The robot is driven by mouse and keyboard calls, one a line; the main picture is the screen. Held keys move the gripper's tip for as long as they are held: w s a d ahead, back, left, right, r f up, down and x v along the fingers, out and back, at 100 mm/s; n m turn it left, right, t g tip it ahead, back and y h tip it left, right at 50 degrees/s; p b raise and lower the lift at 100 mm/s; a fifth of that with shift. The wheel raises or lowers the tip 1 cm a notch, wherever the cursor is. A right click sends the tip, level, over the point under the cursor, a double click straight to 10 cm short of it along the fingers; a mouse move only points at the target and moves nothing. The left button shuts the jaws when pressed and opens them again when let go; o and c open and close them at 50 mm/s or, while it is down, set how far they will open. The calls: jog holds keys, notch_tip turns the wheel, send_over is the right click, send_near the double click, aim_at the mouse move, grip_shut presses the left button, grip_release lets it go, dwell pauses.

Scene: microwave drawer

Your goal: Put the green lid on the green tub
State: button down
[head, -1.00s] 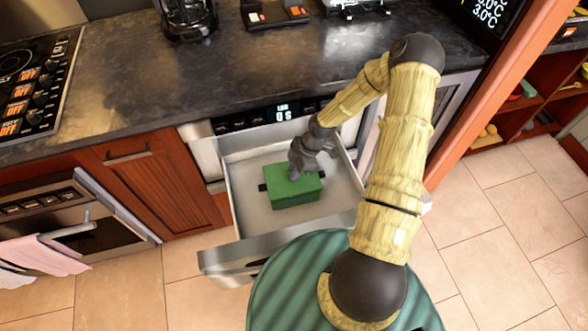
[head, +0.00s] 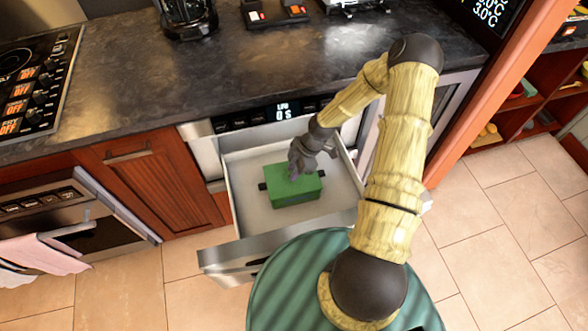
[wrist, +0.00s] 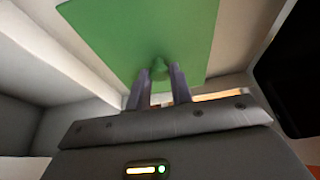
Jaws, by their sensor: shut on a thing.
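The green tub (head: 296,199) stands in the open microwave drawer, with a dark handle or clip showing at its side. The green lid (head: 284,178) lies over the tub's top and looks level; I cannot tell if it touches the rim all round. In the wrist view the lid (wrist: 140,38) fills the upper middle, with a small green knob (wrist: 159,68) near its edge. My gripper (head: 299,173) is over the lid from behind. In the wrist view my gripper's two fingers (wrist: 159,88) are shut on the lid's knob. The tub is hidden under the lid in the wrist view.
The drawer's front wall (head: 245,257) stands between my base and the tub, and its side walls are close around. Bare drawer floor (head: 248,214) shows left of the tub. The dark counter (head: 130,90) lies behind and above the drawer.

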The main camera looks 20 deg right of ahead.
dwell(0.4)
jog(key=c, duration=0.7)
grip_release()
jog(key=shift+r+p, duration=3.1)
jog(key=shift+r, duration=0.4)
